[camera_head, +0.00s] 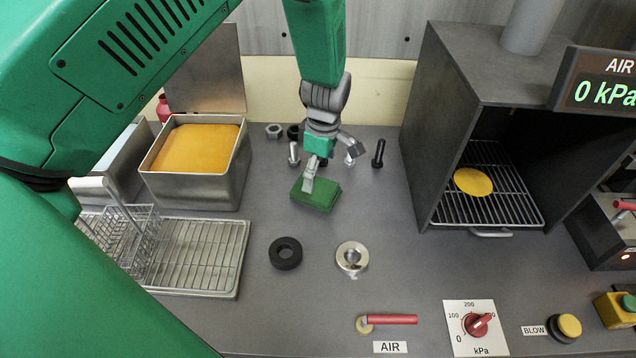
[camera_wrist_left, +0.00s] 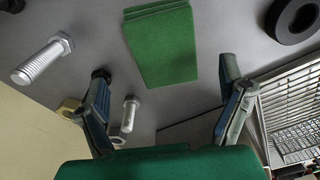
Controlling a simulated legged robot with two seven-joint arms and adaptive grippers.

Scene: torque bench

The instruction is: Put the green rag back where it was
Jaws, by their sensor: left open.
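The green rag (camera_head: 316,195) lies flat on the grey bench as a folded, layered rectangle. It also shows in the left wrist view (camera_wrist_left: 161,45), at the top centre. My left gripper (camera_head: 331,165) is at the back of the rag, with its fingers spread wide and nothing between them. In the head view one finger overlaps the rag's back edge; I cannot tell whether it touches. In the left wrist view the rag lies beyond the open fingertips (camera_wrist_left: 165,70). My right gripper is in neither view.
Several bolts and nuts, including a black bolt (camera_head: 378,153), stand around the gripper. A black ring (camera_head: 285,253) and a steel ring (camera_head: 352,257) lie in front. A tank of orange material (camera_head: 243,165) and a wire rack (camera_head: 240,262) are left; an open chamber (camera_head: 424,150) is right.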

